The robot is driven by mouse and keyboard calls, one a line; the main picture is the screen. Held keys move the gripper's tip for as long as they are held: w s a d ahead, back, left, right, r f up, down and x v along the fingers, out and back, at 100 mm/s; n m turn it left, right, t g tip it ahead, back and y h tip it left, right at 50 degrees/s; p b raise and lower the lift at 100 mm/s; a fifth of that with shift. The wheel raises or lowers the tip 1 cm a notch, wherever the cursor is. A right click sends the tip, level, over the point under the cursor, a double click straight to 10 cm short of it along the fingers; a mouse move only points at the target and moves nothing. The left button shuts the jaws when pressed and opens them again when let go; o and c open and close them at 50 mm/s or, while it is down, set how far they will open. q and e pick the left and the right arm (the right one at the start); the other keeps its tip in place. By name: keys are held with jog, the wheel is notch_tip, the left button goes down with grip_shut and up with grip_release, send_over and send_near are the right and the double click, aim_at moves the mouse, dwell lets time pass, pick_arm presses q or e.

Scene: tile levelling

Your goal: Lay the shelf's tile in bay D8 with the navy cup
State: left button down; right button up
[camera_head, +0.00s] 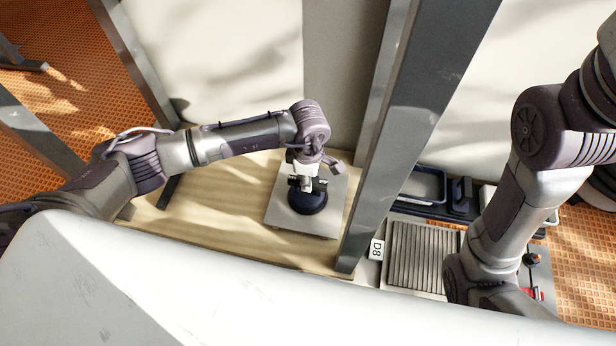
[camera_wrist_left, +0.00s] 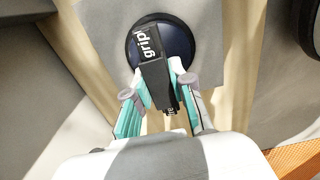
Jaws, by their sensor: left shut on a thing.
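The navy cup (camera_head: 308,203) sits on the grey tile (camera_head: 282,214), its round navy disc against the tile's top face. The tile lies on the wooden shelf (camera_head: 235,235). My left gripper (camera_head: 308,181) is above the tile, shut on the cup's black handle. In the left wrist view the gripper (camera_wrist_left: 160,98) has its fingers on both sides of the handle, and the navy disc (camera_wrist_left: 180,43) shows beyond. Bay D8 (camera_head: 418,258), with a ridged grey bed, is right of the post beside its D8 label (camera_head: 376,249). My right gripper is not in view.
A grey metal post (camera_head: 395,145) stands between the shelf and bay D8. A dark tray (camera_head: 424,186) lies behind the bay. Small red and black items (camera_head: 533,265) lie at the right. The shelf left of the tile is clear.

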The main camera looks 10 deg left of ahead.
pick_arm(q)
jog(key=shift+f, duration=0.15)
dwell(0.4)
jog(key=c, duration=0.9)
grip_release()
notch_tip(320, 180, up, 12)
jog(key=shift+r, duration=0.1)
